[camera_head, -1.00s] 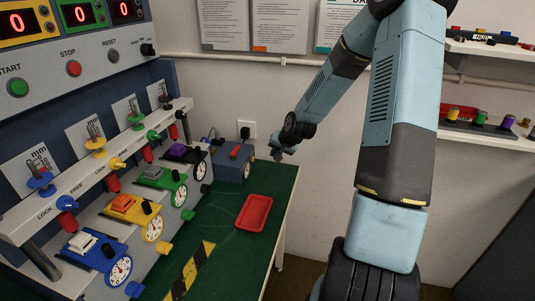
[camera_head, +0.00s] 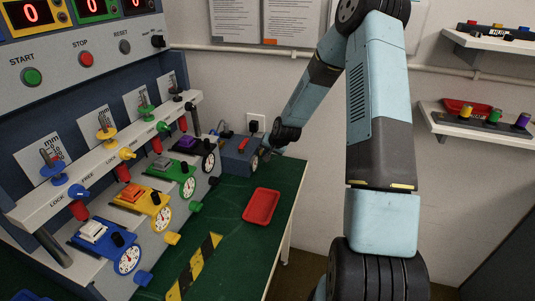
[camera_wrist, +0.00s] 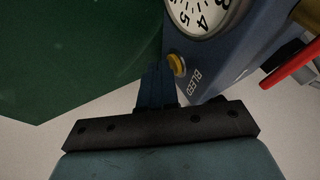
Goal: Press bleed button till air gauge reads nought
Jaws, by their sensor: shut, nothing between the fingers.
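The blue air box (camera_head: 234,163) stands at the back end of the green bench, with a white gauge (camera_head: 255,161) on its side. In the wrist view the gauge (camera_wrist: 205,14) is cut off at the top; several numerals show but no needle, so I cannot read it. The yellow bleed button (camera_wrist: 177,64) sits below it, beside the word BLEED. My gripper (camera_wrist: 155,72) is shut and empty, its fingertips just left of the button. I cannot tell whether they touch it. In the head view my gripper (camera_head: 270,154) is beside the box.
A red lever (camera_wrist: 292,64) sticks out from the box. A red tray (camera_head: 262,206) lies on the green bench (camera_head: 226,222). The coloured test stations with dials and the panel with start (camera_head: 31,76) and stop buttons are on the left. A wall socket (camera_head: 257,123) is behind the box.

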